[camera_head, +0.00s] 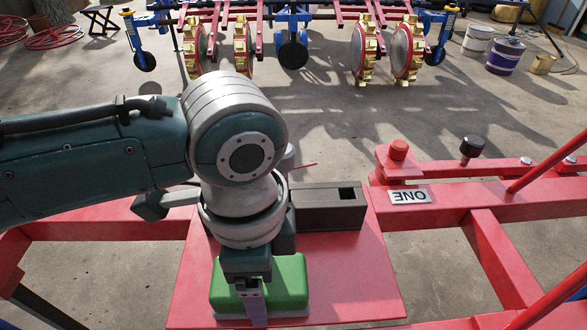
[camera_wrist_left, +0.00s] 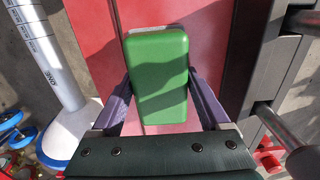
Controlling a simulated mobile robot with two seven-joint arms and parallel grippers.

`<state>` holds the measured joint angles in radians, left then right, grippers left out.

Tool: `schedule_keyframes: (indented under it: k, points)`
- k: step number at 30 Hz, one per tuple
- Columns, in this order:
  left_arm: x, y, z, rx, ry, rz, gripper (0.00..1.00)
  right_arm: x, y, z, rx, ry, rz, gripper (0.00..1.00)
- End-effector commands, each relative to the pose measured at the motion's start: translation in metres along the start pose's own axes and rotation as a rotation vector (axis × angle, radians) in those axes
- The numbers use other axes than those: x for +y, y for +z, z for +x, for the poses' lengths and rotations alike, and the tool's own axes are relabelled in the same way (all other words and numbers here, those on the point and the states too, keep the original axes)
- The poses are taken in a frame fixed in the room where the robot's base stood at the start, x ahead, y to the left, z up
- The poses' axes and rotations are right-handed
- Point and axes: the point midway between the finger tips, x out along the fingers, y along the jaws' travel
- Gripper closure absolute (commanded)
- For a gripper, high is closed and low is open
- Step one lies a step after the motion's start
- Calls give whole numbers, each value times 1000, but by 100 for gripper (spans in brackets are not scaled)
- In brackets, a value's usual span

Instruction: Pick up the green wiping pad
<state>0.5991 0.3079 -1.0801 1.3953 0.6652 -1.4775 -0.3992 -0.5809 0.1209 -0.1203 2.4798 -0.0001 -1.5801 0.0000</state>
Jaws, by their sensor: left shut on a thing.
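The green wiping pad (camera_head: 291,283) is a block with a pale underside, on the red plate (camera_head: 352,262) in the head view. My left gripper (camera_head: 251,296) comes down over it from above, with one finger showing against its near side. In the left wrist view the pad (camera_wrist_left: 158,75) sits between the two purple fingers of my left gripper (camera_wrist_left: 160,100), which are shut on its sides. I cannot tell whether the pad touches the plate. My right gripper is not in view.
A dark grey box (camera_head: 330,206) stands on the plate behind the pad. In the wrist view a white cylinder (camera_wrist_left: 50,55) is at the left. Planter wheels (camera_head: 364,50) stand far back.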

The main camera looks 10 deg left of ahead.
Motion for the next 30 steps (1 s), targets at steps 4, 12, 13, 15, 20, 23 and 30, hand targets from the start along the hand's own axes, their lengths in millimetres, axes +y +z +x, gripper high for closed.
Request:
schedule_keyframes:
  k: [4, 12, 13, 15, 20, 23, 30]
  points:
    - [0, 0, -10, 2, -1, 0, 77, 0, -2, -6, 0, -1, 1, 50]
    - [-1, -1, -66, 3, -2, 1, 77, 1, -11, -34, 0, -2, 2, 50]
    - [-1, -1, -75, 4, -3, 1, 77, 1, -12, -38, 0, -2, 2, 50]
    - [-1, 0, -98, 3, -3, 2, 77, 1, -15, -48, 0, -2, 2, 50]
    - [-1, -1, -145, 4, -3, 2, 77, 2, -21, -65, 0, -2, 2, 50]
    - [-1, -1, -168, 3, -2, 1, 77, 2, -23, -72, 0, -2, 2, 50]
    - [0, 0, -197, 1, 0, 0, 77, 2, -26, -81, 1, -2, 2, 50]
